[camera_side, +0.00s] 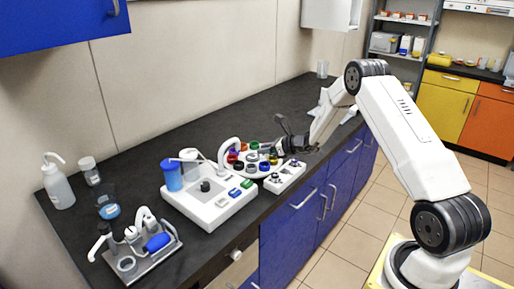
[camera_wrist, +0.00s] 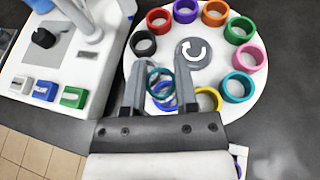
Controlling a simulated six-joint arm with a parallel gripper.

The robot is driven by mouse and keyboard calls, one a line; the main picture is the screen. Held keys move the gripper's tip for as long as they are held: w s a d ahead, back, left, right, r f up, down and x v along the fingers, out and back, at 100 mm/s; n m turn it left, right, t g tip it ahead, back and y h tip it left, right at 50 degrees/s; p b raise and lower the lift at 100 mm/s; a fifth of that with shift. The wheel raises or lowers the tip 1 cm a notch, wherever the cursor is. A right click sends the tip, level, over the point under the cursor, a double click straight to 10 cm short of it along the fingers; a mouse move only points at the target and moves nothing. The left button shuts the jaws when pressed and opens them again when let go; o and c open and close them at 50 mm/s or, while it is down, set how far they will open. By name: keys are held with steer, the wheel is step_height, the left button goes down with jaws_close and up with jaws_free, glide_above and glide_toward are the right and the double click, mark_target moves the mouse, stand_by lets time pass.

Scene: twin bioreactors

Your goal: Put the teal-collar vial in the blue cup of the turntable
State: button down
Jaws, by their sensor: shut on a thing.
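In the wrist view my gripper (camera_wrist: 161,75) is shut on the teal-collar vial (camera_wrist: 160,71), whose teal ring shows between the two fingers. A blue cup rim (camera_wrist: 167,106) shows just below and behind the teal ring, partly hidden by the fingers. Whether the vial is above the cup or partly inside it I cannot tell. The white turntable (camera_wrist: 205,72) carries a circle of coloured cups around a grey hub with a curved arrow. In the side view my gripper (camera_side: 284,143) is over the right side of the turntable, and the vial is not clear there.
A white device with coloured buttons (camera_wrist: 75,97) stands left of the turntable. In the side view, a tool rack (camera_side: 140,250) and bottle (camera_side: 58,188) are farther left.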

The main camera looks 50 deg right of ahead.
mark_target(265, 156)
steer(key=shift+w+f, duration=0.15)
steer(key=shift+f, duration=0.1)
steer(key=shift+d+f, duration=0.1)
steer(key=shift+f, duration=1.4)
steer(key=shift+f, duration=0.1)
steer(key=shift+c, duration=1.9)
jaws_free()
steer(key=v, duration=1.2)
